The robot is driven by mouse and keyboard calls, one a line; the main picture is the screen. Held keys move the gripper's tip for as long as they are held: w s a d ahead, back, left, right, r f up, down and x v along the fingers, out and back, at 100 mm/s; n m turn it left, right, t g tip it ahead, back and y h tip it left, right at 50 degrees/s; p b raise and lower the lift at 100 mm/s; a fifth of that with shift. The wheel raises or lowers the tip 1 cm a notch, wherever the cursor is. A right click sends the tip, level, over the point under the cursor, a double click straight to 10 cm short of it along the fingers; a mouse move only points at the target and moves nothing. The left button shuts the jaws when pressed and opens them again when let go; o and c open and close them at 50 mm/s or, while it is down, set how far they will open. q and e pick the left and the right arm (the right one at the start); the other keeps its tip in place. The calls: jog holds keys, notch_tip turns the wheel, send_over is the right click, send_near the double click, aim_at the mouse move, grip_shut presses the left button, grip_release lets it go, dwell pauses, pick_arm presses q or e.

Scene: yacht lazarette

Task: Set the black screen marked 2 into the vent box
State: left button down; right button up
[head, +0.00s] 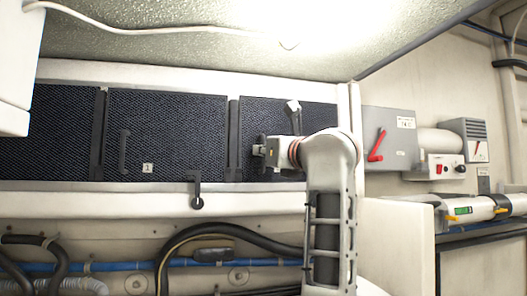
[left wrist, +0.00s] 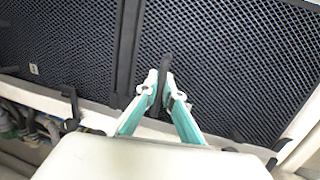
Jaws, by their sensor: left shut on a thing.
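My left gripper (head: 258,151) is shut on the upright black handle (left wrist: 165,74) of the right-hand black screen (head: 262,116). In the left wrist view its two teal-sided fingers (left wrist: 161,92) close around that handle, and the mesh of this screen (left wrist: 225,60) spreads behind them. No number shows on this screen, and my arm covers part of it in the head view. The screen stands upright in the right bay of the vent box (head: 90,72), in line with its neighbours. I cannot tell whether it is fully seated. My right gripper is out of view.
A dark latch (head: 197,190) hangs at the lower rim. Hoses run below. A grey switch box (head: 390,138) with a red lever is at right.

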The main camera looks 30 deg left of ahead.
pick_arm(q)
jog(key=shift+w+d+f, duration=0.1)
jog(key=shift+d+f, duration=0.05)
jog(key=shift+f, duration=0.25)
jog(key=c, duration=2.1)
grip_release()
jog(key=shift+c, duration=0.2)
jog(key=shift+w+f, duration=0.1)
